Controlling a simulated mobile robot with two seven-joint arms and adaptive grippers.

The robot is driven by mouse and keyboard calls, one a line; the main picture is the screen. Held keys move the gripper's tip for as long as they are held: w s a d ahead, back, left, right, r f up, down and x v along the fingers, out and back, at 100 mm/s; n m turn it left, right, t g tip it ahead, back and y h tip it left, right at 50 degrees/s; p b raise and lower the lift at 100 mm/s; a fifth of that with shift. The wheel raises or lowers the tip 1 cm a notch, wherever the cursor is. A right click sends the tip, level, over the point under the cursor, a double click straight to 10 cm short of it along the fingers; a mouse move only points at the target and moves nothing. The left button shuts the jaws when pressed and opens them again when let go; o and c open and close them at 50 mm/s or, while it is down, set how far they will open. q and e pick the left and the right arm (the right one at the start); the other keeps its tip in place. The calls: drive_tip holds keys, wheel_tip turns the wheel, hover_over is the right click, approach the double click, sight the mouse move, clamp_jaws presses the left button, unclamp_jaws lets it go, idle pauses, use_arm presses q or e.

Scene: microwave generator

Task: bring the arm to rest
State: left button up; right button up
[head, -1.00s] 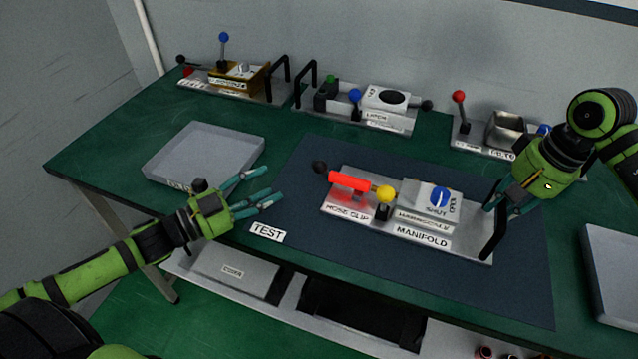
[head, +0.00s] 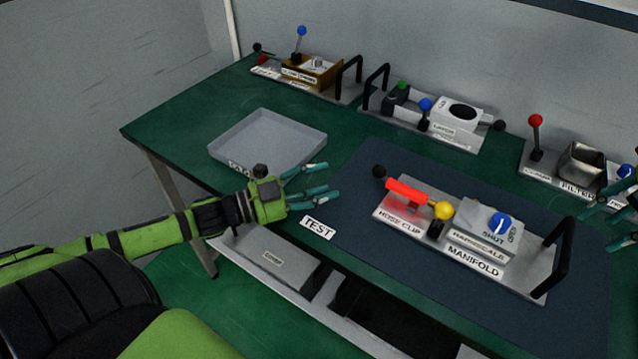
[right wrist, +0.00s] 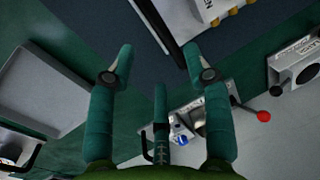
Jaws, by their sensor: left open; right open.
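My left gripper (head: 312,186) is open and empty above the table's front edge, between the grey tray and the TEST label. My right gripper (head: 610,205) shows only partly at the right edge of the head view. In the right wrist view its teal fingers (right wrist: 160,75) are spread apart with nothing between them. The manifold board (head: 465,258), with a red hose clip lever (head: 408,191), a yellow ball and a white block with a blue knob, lies on the dark mat. The right gripper is apart from its black handle (head: 556,262).
A grey tray (head: 268,143) stands at the left of the green table (head: 165,125). Several fixture boards with levers line the back, including one with a red-ball lever (head: 535,122) near my right gripper. A drawer (head: 275,258) sits below the front edge. Bare mat lies around the manifold.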

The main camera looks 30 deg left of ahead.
use_arm(q)
drive_tip(key=shift+r, duration=0.1)
use_arm(e)
drive_tip(key=r, duration=0.3)
drive_tip(key=shift+d+r, duration=0.35)
